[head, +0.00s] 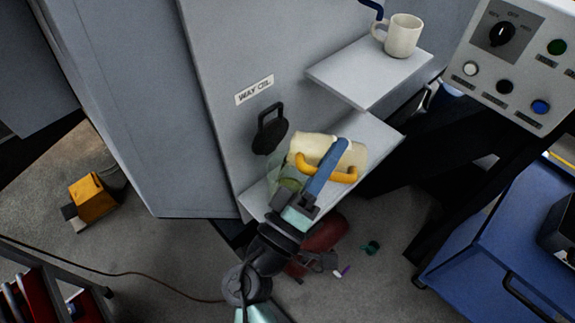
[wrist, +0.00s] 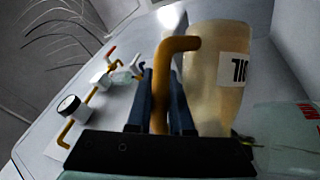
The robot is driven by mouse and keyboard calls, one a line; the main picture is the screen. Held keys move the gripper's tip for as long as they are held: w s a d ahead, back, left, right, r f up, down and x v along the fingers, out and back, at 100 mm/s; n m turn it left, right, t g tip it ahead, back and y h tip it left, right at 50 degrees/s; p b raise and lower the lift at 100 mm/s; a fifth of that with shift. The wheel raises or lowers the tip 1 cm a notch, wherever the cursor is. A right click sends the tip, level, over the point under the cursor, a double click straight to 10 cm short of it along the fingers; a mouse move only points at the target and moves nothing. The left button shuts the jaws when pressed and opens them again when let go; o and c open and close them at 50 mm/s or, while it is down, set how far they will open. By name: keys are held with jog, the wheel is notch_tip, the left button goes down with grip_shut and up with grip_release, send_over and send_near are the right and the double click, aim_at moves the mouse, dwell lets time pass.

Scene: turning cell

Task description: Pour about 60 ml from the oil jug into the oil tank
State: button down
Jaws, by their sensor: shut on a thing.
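The oil jug (head: 308,149) is a cream, translucent vessel with an orange-yellow handle (head: 347,178). It is tipped well over, lying nearly sideways in the head view. My gripper (head: 338,150) has its blue fingers shut on the handle. In the wrist view my gripper (wrist: 162,95) clasps the handle, with the jug body (wrist: 208,95) beside it and its label turned over. The oil tank (head: 285,180) appears as a pale green, see-through body below the jug's left end. A green, clear part with red lettering (wrist: 290,135) shows in the wrist view. I see no clear oil stream.
A black looped lid (head: 270,132) stands below the WAY OIL label (head: 254,90). A lower shelf (head: 378,134) is behind the jug; an upper shelf (head: 350,80) holds a mug (head: 404,36). A gauge (wrist: 69,106) and pipes show in the wrist view. A blue cart (head: 500,235) stands right.

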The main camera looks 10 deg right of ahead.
jog(key=shift+w+a+r+n+t+b, duration=0.1)
jog(key=shift+a+r+n+t+b, duration=0.25)
jog(key=shift+n, duration=0.25)
dwell(1.4)
jog(key=shift+d, duration=0.1)
jog(key=m+p, duration=0.1)
jog(key=d+m+g, duration=0.1)
jog(key=d+m+g+p, duration=0.1)
jog(key=m, duration=0.1)
jog(key=shift+s+f+g+p, duration=0.25)
jog(key=shift+s+f+p, duration=0.05)
jog(key=shift+f+p, duration=0.1)
jog(key=shift+s+d+m+g, duration=0.15)
jog(key=shift+d+m+g, duration=0.25)
jog(key=shift+m, duration=0.4)
jog(key=shift+d+m, duration=0.1)
jog(key=shift+m, duration=0.3)
jog(key=shift+f+g, duration=0.2)
jog(key=shift+g, duration=0.1)
